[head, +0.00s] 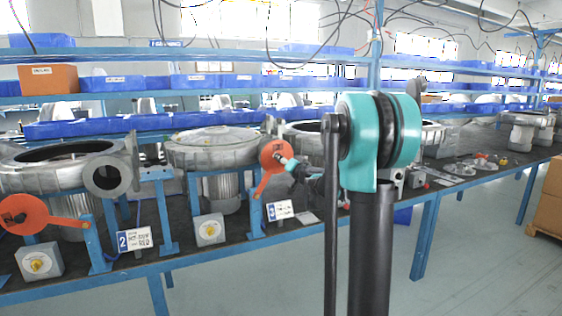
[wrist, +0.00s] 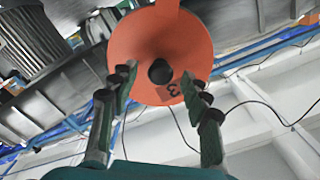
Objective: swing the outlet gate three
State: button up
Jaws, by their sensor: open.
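The outlet gate three is an orange disc with an arm (head: 273,156), in front of a grey blower in the middle of the head view. In the wrist view the orange disc (wrist: 150,40) fills the upper middle, with a dark round hub (wrist: 160,71) and a small label bearing a 3, seen upside down. My gripper (wrist: 158,78) is open, its two fingers apart on either side of the hub. In the head view my gripper (head: 292,166) is at the disc's right side, partly hidden by my own arm. Whether the fingers touch the disc is unclear.
A number 3 sign (head: 280,211) stands below the gate on the bench. Another orange gate (head: 40,215) and a number 2 sign (head: 134,240) are at left. A grey box with a yellow knob (head: 208,230) sits between the signs. Floor in front is clear.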

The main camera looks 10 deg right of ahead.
jog(key=shift+x, duration=1.15)
jog(key=shift+c, duration=0.6)
grip_shut()
